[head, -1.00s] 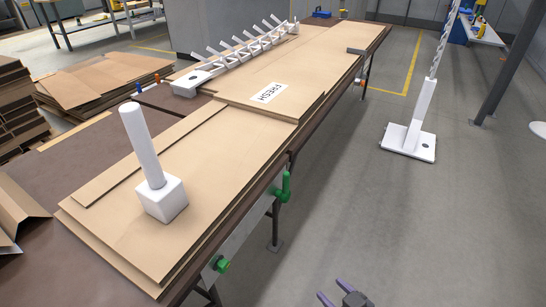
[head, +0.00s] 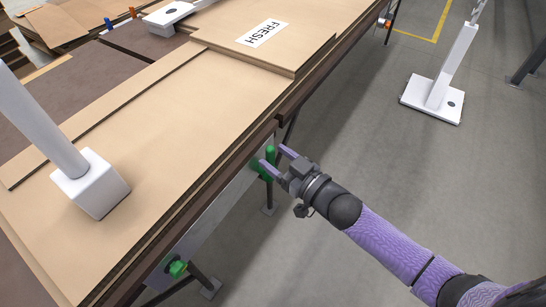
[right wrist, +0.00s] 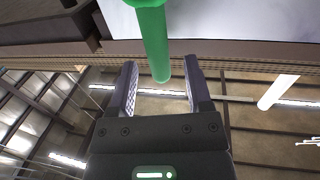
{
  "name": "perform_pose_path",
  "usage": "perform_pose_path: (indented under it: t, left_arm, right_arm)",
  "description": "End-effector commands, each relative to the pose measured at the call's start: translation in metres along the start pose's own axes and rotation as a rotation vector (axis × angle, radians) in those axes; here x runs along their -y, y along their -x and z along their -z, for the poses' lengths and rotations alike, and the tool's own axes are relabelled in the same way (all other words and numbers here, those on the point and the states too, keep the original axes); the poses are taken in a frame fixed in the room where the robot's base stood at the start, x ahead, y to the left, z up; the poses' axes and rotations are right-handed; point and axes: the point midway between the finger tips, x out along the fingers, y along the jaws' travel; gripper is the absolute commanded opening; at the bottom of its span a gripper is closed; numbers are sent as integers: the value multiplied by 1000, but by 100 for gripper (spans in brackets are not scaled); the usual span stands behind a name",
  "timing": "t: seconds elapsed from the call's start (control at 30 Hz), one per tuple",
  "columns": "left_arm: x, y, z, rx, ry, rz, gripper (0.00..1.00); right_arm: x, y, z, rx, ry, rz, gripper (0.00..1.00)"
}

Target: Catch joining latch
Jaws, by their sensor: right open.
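The green latch handle (head: 265,171) is on the side of the table, at the upper end of a grey metal plate (head: 218,219). In the right wrist view the green handle (right wrist: 154,38) hangs down and its lower end shows between my two fingers. My right gripper (head: 277,157) is open at the handle, with a finger on either side; I cannot tell whether either touches it. A second green latch part (head: 177,269) is at the plate's lower end. My left gripper is not in view.
A white stand (head: 433,98) is on the floor at right. Table legs stand below the edge.

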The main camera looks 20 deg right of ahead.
Motion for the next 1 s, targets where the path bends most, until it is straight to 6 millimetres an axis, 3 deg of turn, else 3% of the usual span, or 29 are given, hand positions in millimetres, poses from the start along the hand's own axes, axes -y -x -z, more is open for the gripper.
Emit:
perform_pose_path:
  t: [0.13, 0.37, 0.7, 1.0]
  left_arm:
    - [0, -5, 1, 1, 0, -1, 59]
    - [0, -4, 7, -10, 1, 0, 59]
    - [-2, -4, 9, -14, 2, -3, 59]
    - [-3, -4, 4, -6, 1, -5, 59]
  right_arm:
    - [0, -11, -1, 1, 1, 0, 64]
    - [0, -12, 0, 2, 1, -1, 64]
    - [0, -12, 0, 2, 1, -1, 0]
    - [0, -12, 0, 2, 1, 0, 0]
